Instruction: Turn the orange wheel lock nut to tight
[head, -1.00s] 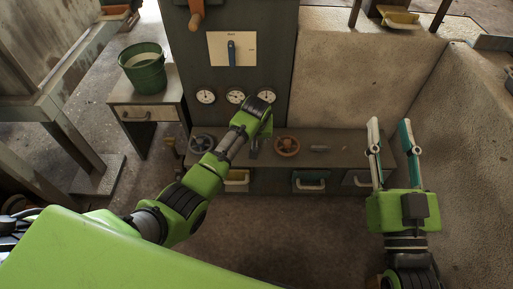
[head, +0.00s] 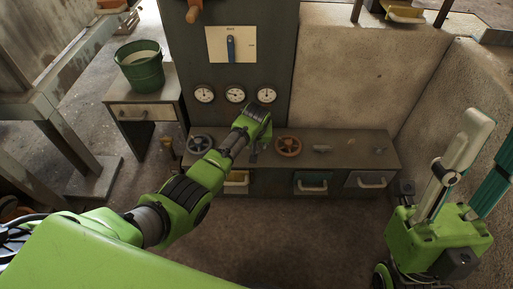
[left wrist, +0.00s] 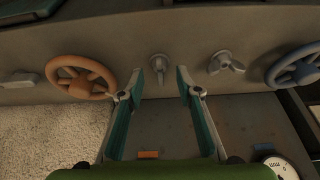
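The orange wheel (head: 288,146) lies on the low bench, right of my left gripper in the head view. It also shows at the left of the left wrist view (left wrist: 80,77). A small grey winged nut (left wrist: 160,62) stands beside it, and a second winged nut (left wrist: 225,62) is nearer the blue wheel (left wrist: 296,66). My left gripper (left wrist: 160,80) is open, its fingertips either side of the first nut in the picture; contact is not visible. In the head view the left hand (head: 254,122) largely hides these nuts. My right gripper (head: 493,135) is open and empty at the far right.
A dark panel with gauges (head: 235,94) and a blue lever (head: 231,48) rises behind the bench (head: 355,150). A small grey part (head: 322,148) lies right of the orange wheel. A green bucket (head: 140,65) stands at the left. The floor before the bench is clear.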

